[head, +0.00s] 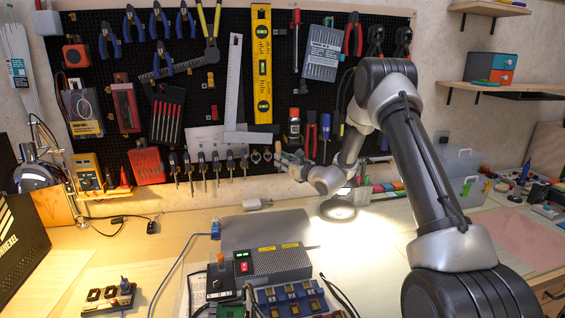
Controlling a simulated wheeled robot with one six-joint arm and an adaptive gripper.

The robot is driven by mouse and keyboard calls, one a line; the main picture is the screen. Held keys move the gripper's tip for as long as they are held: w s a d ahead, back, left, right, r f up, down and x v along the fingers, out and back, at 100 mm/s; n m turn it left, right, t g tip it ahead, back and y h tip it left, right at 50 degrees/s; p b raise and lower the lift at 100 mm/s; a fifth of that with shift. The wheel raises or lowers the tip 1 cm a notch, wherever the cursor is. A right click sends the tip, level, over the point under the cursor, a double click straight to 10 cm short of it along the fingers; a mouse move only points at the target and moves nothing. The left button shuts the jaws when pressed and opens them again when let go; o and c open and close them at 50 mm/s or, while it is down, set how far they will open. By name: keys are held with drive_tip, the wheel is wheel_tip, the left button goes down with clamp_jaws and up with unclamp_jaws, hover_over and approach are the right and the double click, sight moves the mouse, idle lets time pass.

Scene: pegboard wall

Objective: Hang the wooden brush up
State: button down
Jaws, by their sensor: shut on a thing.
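My gripper (287,160) is in front of the lower middle of the black pegboard (208,98), at the right end of a row of hanging screwdrivers. It is small and partly blurred in the head view. It appears shut on the wooden brush, close to the board. The brush's outline is too small to separate clearly from the gripper and the tools behind it. I cannot tell whether the brush touches a hook.
Screwdrivers (202,168) hang left of my gripper, and red-handled tools (311,133) hang just right. A steel square (233,90) and yellow level (262,62) hang above. A lamp (338,208) and power supply (272,263) stand below on the workbench.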

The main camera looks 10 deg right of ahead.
drive_tip(key=c, duration=1.2)
unclamp_jaws()
drive_tip(key=shift+s+f, duration=0.1)
drive_tip(key=shift+c, duration=0.2)
drive_tip(key=shift+s+d, duration=0.1)
drive_tip(key=shift+s+d, duration=0.1)
